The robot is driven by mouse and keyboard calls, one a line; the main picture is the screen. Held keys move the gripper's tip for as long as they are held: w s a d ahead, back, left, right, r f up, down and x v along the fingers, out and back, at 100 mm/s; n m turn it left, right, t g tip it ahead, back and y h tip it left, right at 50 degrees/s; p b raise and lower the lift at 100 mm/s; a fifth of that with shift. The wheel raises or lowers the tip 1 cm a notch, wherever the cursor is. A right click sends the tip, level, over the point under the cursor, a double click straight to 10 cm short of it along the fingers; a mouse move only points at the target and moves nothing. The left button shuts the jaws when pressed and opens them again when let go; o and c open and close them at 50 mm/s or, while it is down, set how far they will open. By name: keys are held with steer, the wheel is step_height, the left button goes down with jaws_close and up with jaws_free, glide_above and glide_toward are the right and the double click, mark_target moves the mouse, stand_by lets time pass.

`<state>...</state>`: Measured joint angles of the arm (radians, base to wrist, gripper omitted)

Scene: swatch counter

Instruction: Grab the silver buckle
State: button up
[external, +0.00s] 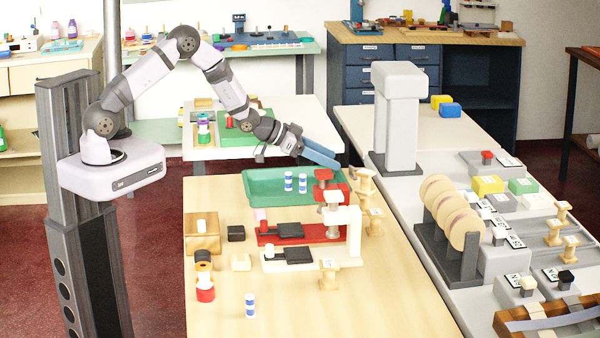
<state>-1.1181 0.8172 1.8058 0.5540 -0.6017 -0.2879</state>
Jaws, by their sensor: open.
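I cannot make out a silver buckle for certain in the external view; at this size no small metal piece stands out clearly. My gripper (281,152) hangs over the far end of the wooden table (225,275), near the front edge of the white table behind. It is open, and I see nothing held between its fingers. A blue flat piece (320,154) shows just right of it; I cannot tell whether the two touch. A green tray (262,198) lies below and in front of the gripper, with two blue-and-white cylinders (288,181) at it.
A red press (330,233) and a white press (350,250) stand mid-table. Wooden spools (328,272) stand near the right edge. A wooden box (203,232), small blocks and a stacked column (204,278) line the left. The front middle is mostly clear. A grey counter (425,165) is at right.

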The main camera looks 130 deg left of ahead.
mark_target(353, 167)
steer(key=shift+s+a+f+y, duration=0.1)
steer(key=shift+s+a+y, duration=0.2)
steer(key=shift+s+a, duration=0.65)
steer(key=shift+p+x, duration=1.15)
steer(key=shift+x, duration=2.65)
steer(key=shift+f, duration=0.15)
steer(key=c, duration=1.1)
